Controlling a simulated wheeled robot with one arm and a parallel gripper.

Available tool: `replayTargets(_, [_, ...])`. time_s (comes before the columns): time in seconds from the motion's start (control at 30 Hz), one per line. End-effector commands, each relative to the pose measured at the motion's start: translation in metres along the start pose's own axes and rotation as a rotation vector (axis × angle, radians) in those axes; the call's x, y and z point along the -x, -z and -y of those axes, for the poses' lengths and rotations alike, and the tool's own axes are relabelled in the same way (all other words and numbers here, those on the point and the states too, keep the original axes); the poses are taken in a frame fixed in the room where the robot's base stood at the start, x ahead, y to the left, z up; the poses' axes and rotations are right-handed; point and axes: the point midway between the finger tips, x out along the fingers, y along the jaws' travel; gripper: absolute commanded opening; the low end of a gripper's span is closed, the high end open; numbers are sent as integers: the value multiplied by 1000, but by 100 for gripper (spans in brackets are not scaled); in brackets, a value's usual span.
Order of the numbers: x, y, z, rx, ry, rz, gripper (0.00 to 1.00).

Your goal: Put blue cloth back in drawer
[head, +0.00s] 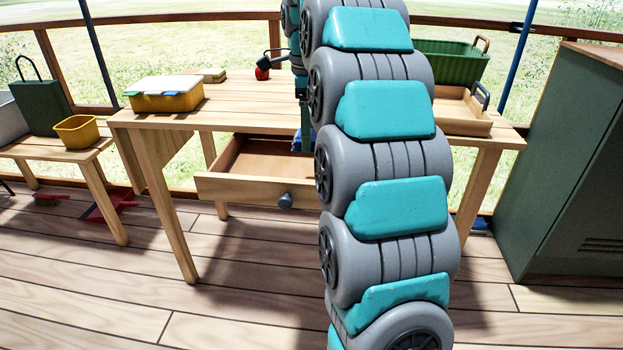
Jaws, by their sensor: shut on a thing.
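The wooden drawer (225,186) under the table is pulled open, with its grey knob facing me. A small part of the blue cloth (296,142) shows at the drawer's right, beside my arm. My gripper (306,140) points down there and is mostly hidden behind my own arm. It is shut on the blue cloth, over or in the right part of the drawer; I cannot tell whether the cloth touches the drawer floor. The left part of the drawer's inside is bare wood.
The wooden table (225,113) carries a yellow box (165,102) with a pale lid, a red-and-black item (262,73), a green basket (448,66) and a wooden tray (460,125). A green cabinet (565,170) stands right; a bench (60,152) stands left.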

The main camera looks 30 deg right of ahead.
Motion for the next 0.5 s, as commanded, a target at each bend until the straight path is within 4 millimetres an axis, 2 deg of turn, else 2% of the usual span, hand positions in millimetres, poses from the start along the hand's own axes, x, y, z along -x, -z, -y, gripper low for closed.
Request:
replayTargets(0.1, [-22,0,-2,2,-6,-2,18])
replayTargets(0.4, [-56,0,-2,3,-6,-2,18])
replayTargets(0.5, [-61,-1,-1,3,-4,-1,18])
